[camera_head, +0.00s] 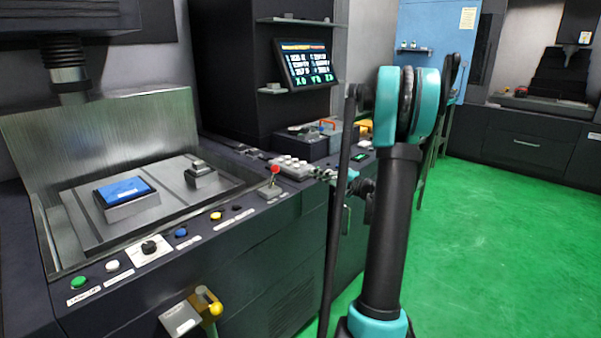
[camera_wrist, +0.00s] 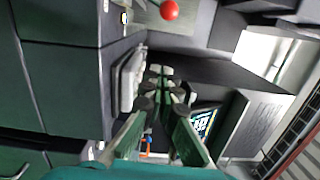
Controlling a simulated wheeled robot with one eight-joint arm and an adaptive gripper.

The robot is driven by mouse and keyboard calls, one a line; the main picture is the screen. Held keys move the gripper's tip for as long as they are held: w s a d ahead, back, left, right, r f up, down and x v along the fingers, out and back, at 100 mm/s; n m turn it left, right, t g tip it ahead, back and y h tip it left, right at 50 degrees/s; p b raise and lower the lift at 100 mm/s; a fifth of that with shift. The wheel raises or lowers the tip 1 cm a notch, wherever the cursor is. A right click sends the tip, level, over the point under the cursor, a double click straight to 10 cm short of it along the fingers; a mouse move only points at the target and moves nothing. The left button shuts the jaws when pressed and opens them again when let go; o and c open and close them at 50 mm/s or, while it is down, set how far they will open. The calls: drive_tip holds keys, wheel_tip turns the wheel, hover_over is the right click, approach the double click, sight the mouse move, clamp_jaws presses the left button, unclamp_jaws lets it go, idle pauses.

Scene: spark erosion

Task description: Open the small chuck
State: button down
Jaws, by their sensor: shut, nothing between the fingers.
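Two blocks sit on the metal plate of the machine's work area in the head view. The smaller is a grey block (camera_head: 199,174) at the right, which may be the small chuck; I cannot tell whether it is open. The other is a larger block with a blue top (camera_head: 125,191) at the left. My gripper (camera_head: 340,176) is over the right end of the console, well to the right of both blocks and apart from them. In the wrist view my gripper (camera_wrist: 161,74) has its fingers shut together and empty. Neither block can be made out there.
A red-knobbed lever (camera_head: 273,178) stands on the console; its knob also shows in the wrist view (camera_wrist: 169,10). Buttons line the front edge. A lit screen (camera_head: 306,63) hangs behind. Green floor at right is clear.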

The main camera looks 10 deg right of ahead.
sight(272, 178)
drive_tip(key=x, duration=0.9)
drive_tip(key=shift+w+a+f, duration=0.1)
drive_tip(key=shift+a, duration=0.05)
drive_tip(key=shift+s+a, duration=0.3)
drive_tip(key=shift+a, duration=0.2)
drive_tip(key=shift+s+a, duration=0.3)
drive_tip(key=shift+a, duration=0.2)
drive_tip(key=shift+s+a, duration=0.35)
drive_tip(key=shift+a, duration=0.35)
drive_tip(key=shift+s+a+r+n, duration=0.1)
drive_tip(key=shift+a+r+n, duration=0.1)
drive_tip(key=shift+r+n, duration=0.15)
drive_tip(key=shift+s+a+r+n, duration=0.15)
drive_tip(key=shift+n, duration=0.1)
drive_tip(key=s+a+r+n+h, duration=0.1)
drive_tip(key=s+a+n, duration=0.3)
drive_tip(key=n, duration=0.3)
drive_tip(key=shift+a+r, duration=0.4)
drive_tip(key=shift+a, duration=0.4)
